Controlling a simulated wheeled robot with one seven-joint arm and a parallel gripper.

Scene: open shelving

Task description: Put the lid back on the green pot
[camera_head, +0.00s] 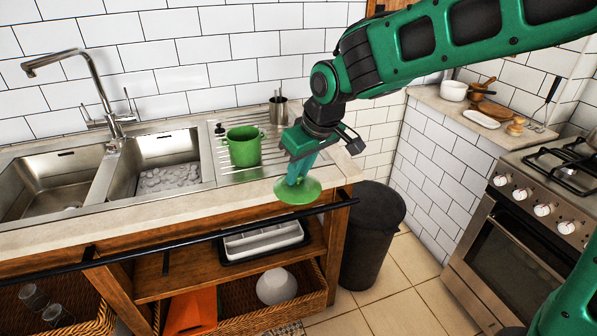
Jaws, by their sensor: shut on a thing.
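The green pot (243,147) stands upright and open-topped on the ribbed metal drainboard, right of the sink bowls. My gripper (294,178) is shut on the green lid (298,191), a round, shallow disc. The lid is to the right of the pot and nearer to me, in the air around the counter's front edge. It is apart from the pot. The fingers cover the upper middle of the lid, so its knob is hidden.
A metal cup with utensils (278,108) stands behind the pot, close to my arm. A tall faucet (93,85) rises at the left. A dark bin (373,232) stands below right. The stove (545,215) is at the far right. A black rail (205,239) runs along the counter front.

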